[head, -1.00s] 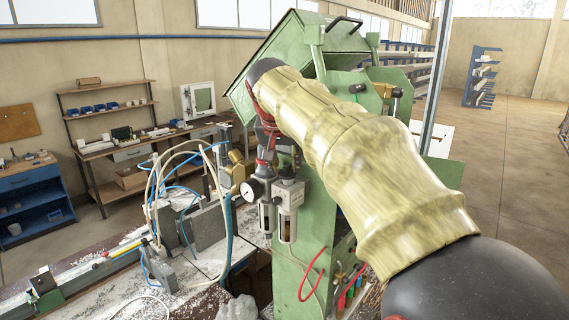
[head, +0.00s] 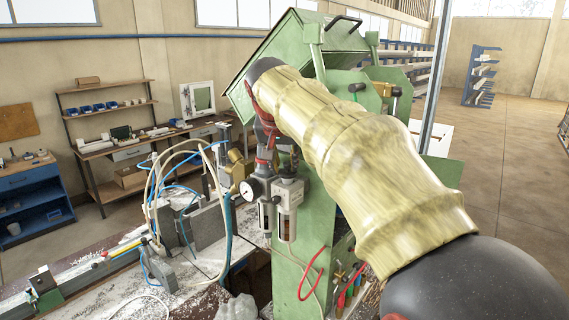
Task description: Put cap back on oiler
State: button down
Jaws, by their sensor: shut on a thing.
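The oiler (head: 290,197) is one of two clear bowls on the air service unit at the front of the green machine. It hangs upright beside the round pressure gauge (head: 252,189). My gripper (head: 284,166), red and black, points down just above the oiler's top. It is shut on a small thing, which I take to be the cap. The cap itself is hidden by the fingers. I cannot tell whether it touches the oiler.
The green machine (head: 315,235) stands close behind and below my gripper. White and blue hoses (head: 160,190) loop up at the left. A brass-coloured fitting (head: 240,168) is close to the gauge. The bench (head: 120,290) is littered with chips.

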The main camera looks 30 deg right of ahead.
dwell(0.3)
jog(key=shift+r+p, duration=2.45)
jog(key=shift+r, duration=0.6)
jog(key=shift+f, duration=0.2)
jog(key=shift+f+b, duration=1.1)
jog(key=shift+b, duration=0.15)
jog(key=shift+f, duration=0.15)
jog(key=shift+f+b, duration=0.85)
jog(key=shift+b, duration=0.05)
jog(key=shift+f, duration=0.1)
jog(key=shift+r, duration=0.3)
